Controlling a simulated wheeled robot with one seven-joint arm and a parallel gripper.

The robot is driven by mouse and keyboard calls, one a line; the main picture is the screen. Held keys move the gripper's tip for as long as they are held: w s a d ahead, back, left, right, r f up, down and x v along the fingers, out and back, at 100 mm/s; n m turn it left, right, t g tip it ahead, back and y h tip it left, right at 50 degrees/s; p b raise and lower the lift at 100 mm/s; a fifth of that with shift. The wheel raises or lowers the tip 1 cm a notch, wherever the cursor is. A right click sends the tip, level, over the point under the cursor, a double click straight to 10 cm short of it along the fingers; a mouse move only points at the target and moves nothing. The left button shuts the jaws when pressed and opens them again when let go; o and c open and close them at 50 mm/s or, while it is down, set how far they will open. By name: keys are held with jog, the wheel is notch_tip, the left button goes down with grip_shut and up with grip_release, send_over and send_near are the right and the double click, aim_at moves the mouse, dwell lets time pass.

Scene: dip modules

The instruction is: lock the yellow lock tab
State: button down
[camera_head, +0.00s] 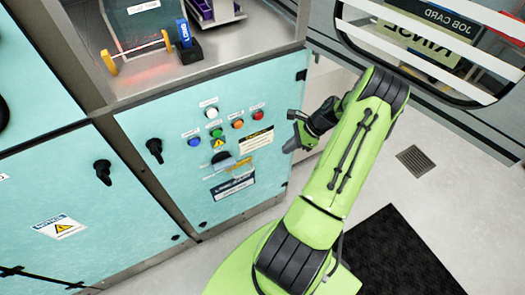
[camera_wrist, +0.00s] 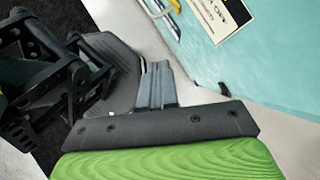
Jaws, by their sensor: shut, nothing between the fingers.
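The yellow lock tab (camera_head: 240,163) is a small yellow strip low on the teal cabinet panel, beside a dark and grey fitting (camera_head: 221,159) and above a label (camera_head: 232,186). Part of a yellow piece (camera_wrist: 174,5) shows at the top edge of the wrist view, near a printed label. My gripper (camera_head: 291,147) is shut and empty. It is to the right of the tab, apart from it, beside the panel's right edge. Whether the tab is locked is too small to tell.
Coloured buttons (camera_head: 237,124) sit above the tab on the panel. Black knobs (camera_head: 154,148) stick out further left. An open shelf (camera_head: 240,65) above holds a yellow-ended bar device and a blue lock. Floor with a black mat (camera_head: 400,255) is at right.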

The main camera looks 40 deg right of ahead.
jog(key=shift+s+f, duration=0.1)
jog(key=shift+f, duration=0.05)
jog(key=w+a+r+b+x, duration=0.1)
jog(key=b+x, duration=0.2)
jog(key=x, duration=1)
jog(key=shift+w+a, duration=0.25)
jog(key=shift+a, duration=0.1)
jog(key=shift+a+r, duration=0.15)
